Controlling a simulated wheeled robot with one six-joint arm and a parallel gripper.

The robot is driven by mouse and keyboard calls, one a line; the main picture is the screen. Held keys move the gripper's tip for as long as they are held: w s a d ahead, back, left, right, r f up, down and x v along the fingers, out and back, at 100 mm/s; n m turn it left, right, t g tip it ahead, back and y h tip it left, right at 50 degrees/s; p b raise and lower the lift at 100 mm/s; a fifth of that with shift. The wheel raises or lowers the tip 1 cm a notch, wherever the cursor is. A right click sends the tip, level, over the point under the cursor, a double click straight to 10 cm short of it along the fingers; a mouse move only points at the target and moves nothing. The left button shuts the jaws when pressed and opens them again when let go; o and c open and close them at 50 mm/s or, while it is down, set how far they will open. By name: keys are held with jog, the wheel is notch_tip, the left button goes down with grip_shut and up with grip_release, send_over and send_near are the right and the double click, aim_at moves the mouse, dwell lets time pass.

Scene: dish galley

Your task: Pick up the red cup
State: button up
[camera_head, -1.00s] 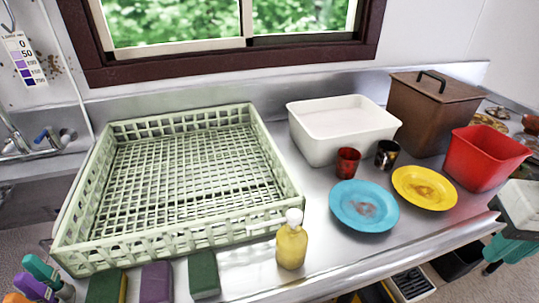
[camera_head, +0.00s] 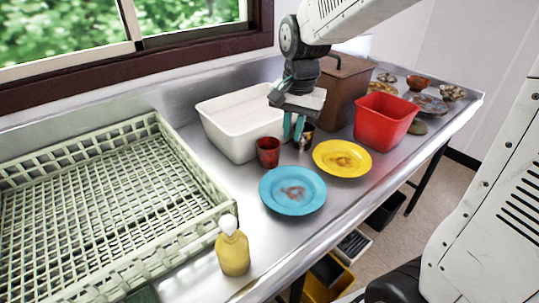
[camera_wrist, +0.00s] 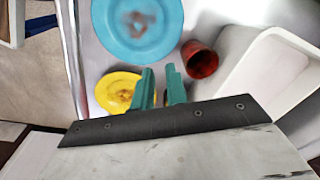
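The red cup (camera_head: 268,152) stands upright on the steel counter, in front of the white tub and behind the blue plate. It also shows in the wrist view (camera_wrist: 201,60), to the right of my fingers. My gripper (camera_head: 293,136) is above the counter, to the right of the red cup in the head view and apart from it. In the wrist view a narrow gap shows between its two teal fingers (camera_wrist: 160,72), with nothing held there. It is open. A dark cup (camera_head: 308,136) is partly hidden behind my fingers in the head view.
A blue plate (camera_head: 273,194) and a yellow plate (camera_head: 359,162) lie in front. A white tub (camera_head: 222,122), brown bin (camera_head: 344,93) and red bin (camera_head: 384,120) stand nearby. A dish rack (camera_head: 190,170) and yellow soap bottle (camera_head: 233,252) are to the left.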

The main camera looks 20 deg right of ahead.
aim_at(277, 162)
jog(key=w+f+m, duration=0.1)
jog(key=w, duration=0.1)
jog(key=w+f+m, duration=0.1)
jog(key=w+f, duration=0.3)
jog(key=shift+w+a+m, duration=0.1)
jog(key=shift+w+m, duration=0.25)
jog(key=shift+m, duration=0.05)
jog(key=shift+w+f, duration=0.2)
jog(key=shift+f, duration=0.15)
jog(key=f, duration=0.7)
jog(key=shift+a+f, duration=0.25)
jog(key=shift+a, duration=0.05)
grip_shut()
jog(key=shift+r, duration=0.1)
